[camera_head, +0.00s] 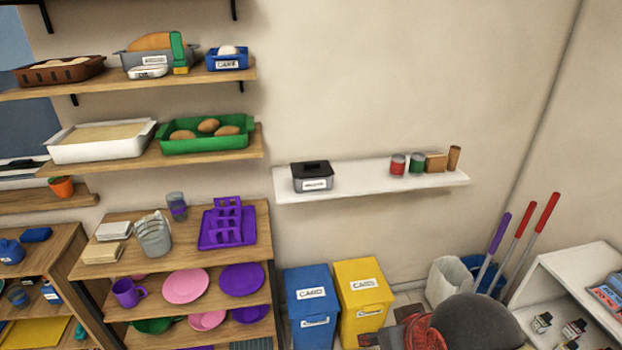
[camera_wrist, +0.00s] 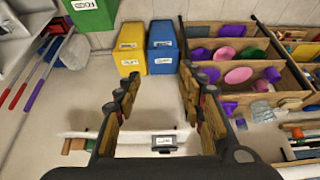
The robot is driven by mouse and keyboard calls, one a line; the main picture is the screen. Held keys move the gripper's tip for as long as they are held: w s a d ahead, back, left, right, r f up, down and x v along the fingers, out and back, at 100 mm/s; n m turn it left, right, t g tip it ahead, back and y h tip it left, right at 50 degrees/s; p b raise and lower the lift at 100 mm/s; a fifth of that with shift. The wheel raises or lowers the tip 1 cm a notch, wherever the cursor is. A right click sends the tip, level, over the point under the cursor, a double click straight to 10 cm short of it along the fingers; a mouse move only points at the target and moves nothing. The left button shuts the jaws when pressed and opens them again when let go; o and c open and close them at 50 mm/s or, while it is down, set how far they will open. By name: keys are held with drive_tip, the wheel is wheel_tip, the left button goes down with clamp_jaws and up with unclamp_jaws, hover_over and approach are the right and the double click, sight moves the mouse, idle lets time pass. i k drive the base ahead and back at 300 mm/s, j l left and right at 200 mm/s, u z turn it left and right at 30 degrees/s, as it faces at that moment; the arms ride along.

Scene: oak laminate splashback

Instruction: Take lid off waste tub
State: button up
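A small dark grey tub (camera_head: 313,184) with a black lid (camera_head: 311,167) sits at the left end of a white wall shelf (camera_head: 375,187). The lid is on and has a raised handle. The white label on its front is too small to read. In the wrist view the tub (camera_wrist: 164,143) shows low in the picture, beyond the palm side of the fingers. My gripper (camera_wrist: 158,80) is open and empty, its two fingers wide apart, and touches nothing I can see. In the head view part of my arm shows at the bottom right; the fingers are not clear there.
A red can (camera_head: 398,165), a green can (camera_head: 417,164) and brown items stand at the shelf's right end; the middle is bare. Below are blue (camera_head: 312,305) and yellow (camera_head: 362,300) bins. Wooden shelves with trays and dishes stand left; long-handled tools (camera_head: 525,240) lean right.

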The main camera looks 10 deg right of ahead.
sight(316, 168)
drive_tip(key=i+z, duration=0.2)
drive_tip(key=i, duration=0.3)
drive_tip(key=i+j+z, duration=0.15)
drive_tip(key=i, duration=0.35)
drive_tip(key=i+j+z, duration=0.2)
drive_tip(key=i, duration=0.3)
